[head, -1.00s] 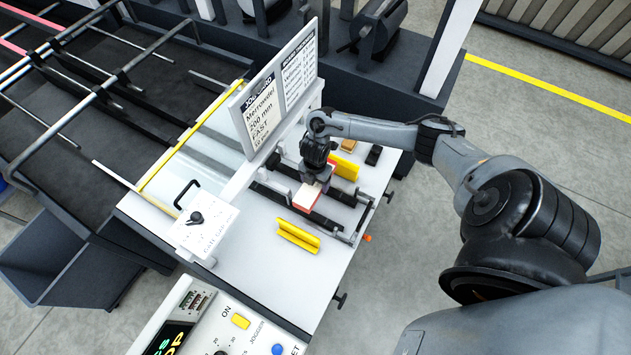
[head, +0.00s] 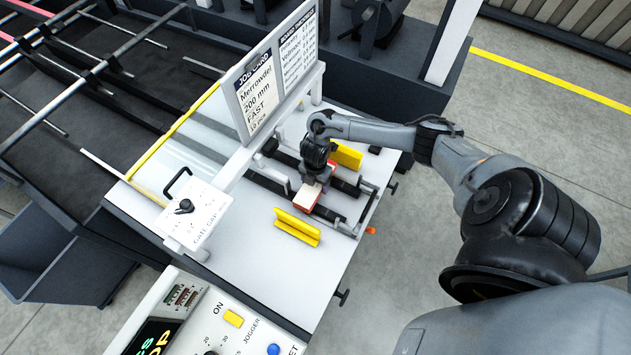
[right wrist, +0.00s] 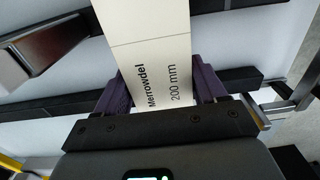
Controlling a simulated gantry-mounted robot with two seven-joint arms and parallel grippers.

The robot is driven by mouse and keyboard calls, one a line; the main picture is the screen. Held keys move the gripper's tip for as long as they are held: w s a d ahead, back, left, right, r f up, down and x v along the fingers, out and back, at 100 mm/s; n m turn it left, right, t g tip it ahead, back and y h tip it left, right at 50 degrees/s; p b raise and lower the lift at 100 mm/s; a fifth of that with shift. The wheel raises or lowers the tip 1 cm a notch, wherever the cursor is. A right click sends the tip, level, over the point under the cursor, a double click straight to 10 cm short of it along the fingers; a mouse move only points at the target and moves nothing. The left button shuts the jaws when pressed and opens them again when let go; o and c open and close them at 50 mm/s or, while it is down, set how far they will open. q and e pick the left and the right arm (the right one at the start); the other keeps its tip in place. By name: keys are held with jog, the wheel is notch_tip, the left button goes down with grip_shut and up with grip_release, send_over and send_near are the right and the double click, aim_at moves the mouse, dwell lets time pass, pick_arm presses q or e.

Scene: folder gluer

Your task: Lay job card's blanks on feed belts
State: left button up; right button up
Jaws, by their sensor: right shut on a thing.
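The job card (head: 256,108) stands on a post above the feed table and reads Merrowdel, 200 mm, FAST, with a last line too small to be sure of. My right gripper (head: 316,177) is over the black feed belts (head: 270,178). In the right wrist view the blank (right wrist: 160,60) is cream, reads Merrowdel 200 mm, and lies between the purple fingers. A belt (right wrist: 240,77) passes beneath it. I cannot tell whether the blank touches the belts. My left gripper is not in view.
Yellow guides (head: 297,226) stand at the near side of the belts and at the far side (head: 347,155). A gate gap box (head: 187,213) is at the left. A control panel (head: 215,322) is at the front. White tabletop between the box and the near guide is clear.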

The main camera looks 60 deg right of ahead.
jog(key=shift+f+b, duration=0.35)
jog(key=shift+f, duration=0.1)
dwell(0.5)
jog(key=o, duration=1.5)
jog(key=shift+c, duration=0.2)
